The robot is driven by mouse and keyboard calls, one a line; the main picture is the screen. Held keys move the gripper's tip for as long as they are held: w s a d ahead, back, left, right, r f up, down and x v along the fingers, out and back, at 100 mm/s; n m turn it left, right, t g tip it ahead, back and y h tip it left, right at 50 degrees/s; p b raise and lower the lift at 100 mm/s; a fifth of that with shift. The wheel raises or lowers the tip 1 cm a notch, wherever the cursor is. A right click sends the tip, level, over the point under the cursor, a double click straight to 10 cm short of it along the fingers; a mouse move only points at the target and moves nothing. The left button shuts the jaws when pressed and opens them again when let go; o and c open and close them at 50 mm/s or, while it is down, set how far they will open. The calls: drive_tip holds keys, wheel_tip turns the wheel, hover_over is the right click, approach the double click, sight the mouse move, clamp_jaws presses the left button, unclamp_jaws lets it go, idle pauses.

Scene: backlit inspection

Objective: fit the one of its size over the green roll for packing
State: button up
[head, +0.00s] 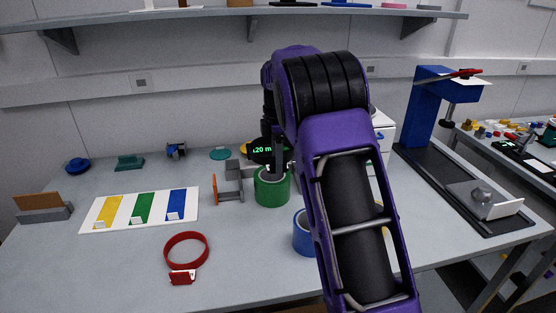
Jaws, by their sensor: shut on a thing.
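The green roll (272,189) stands upright on the grey table near the middle in the head view. My gripper (277,166) is over it, pointing down, with a dark finger at the near part of its top opening. It appears shut on the roll's wall; my own arm hides much of the grip. A grey and orange gauge-like fixture (227,187) stands close to the roll's left. A dark display (263,151) with green digits, partly hidden, shows behind the roll. A red ring (186,250) with a buckle-like piece lies at the front left.
A blue roll (302,234) stands at front right, partly behind my arm. A white board (112,215) with yellow, green and blue strips lies left. Small coloured pieces (77,166) lie at the back. A blue press-like stand (430,105) is at right.

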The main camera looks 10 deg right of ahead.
idle(0.5)
drive_tip(key=shift+f+b, duration=1.5)
drive_tip(key=shift+f, duration=1.4)
drive_tip(key=shift+f, duration=0.1)
wheel_tip(320, 180, down, 2)
drive_tip(key=shift+b, duration=0.6)
drive_tip(key=shift+p, duration=0.3)
drive_tip(key=shift+r+p, duration=0.75)
drive_tip(key=shift+r, duration=0.15)
